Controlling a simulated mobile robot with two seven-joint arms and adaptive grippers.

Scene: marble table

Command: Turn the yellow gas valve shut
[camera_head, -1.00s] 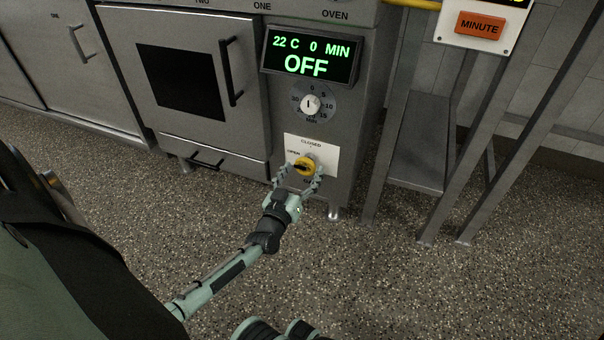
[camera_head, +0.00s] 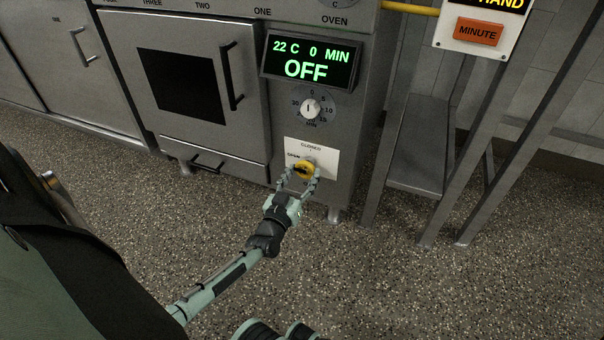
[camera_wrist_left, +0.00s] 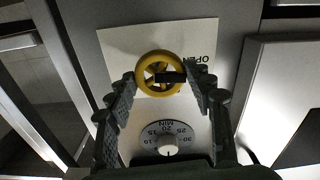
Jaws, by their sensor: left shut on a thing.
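The yellow gas valve (camera_head: 304,171) is a round handwheel with a black pointer bar, low on the oven front, on a white plate (camera_head: 325,156) marked CLOSED at the top and OPEN at the left. The bar points left, towards OPEN. My left gripper (camera_head: 301,174) is shut on the valve, one finger on each side of the rim. In the left wrist view, the valve (camera_wrist_left: 147,60) sits between the fingertips and the bar points right, with the upside-down OPEN word beyond it. My right gripper is not in view.
Above the plate are a timer dial (camera_head: 311,107) and a display (camera_head: 310,62) reading OFF. The oven door (camera_head: 186,75) is shut at the left. A metal stand (camera_head: 417,150) is at the right. The speckled floor (camera_head: 400,290) in front is clear.

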